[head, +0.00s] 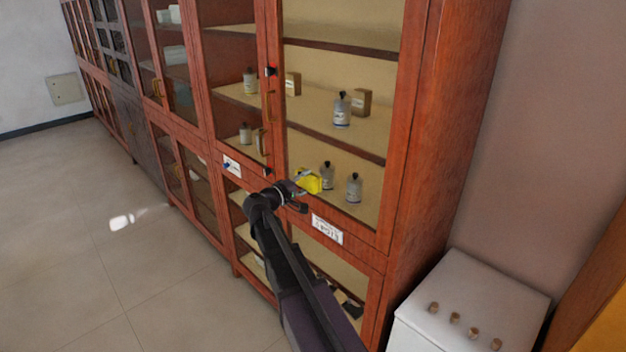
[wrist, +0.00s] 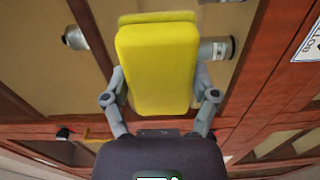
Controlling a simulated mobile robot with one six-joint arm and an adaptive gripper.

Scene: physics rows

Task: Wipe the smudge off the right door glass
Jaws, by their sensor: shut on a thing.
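My gripper (head: 299,186) is shut on a yellow sponge (head: 313,182), in front of the lower part of the right door glass (head: 330,149). In the wrist view the sponge (wrist: 157,65) sits between both fingers, its far end toward the glass. I cannot tell whether it touches the pane. The right door has a red-brown wooden frame and a brass handle (head: 270,106). No smudge can be made out on the glass; the sponge and gripper hide a small part of it.
Bottles (head: 342,110) and boxes (head: 361,102) stand on shelves behind the glass. A white label (head: 327,229) is on the frame below. A white cabinet with several small knobs (head: 470,300) stands at the lower right. The floor (head: 150,270) at left is clear.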

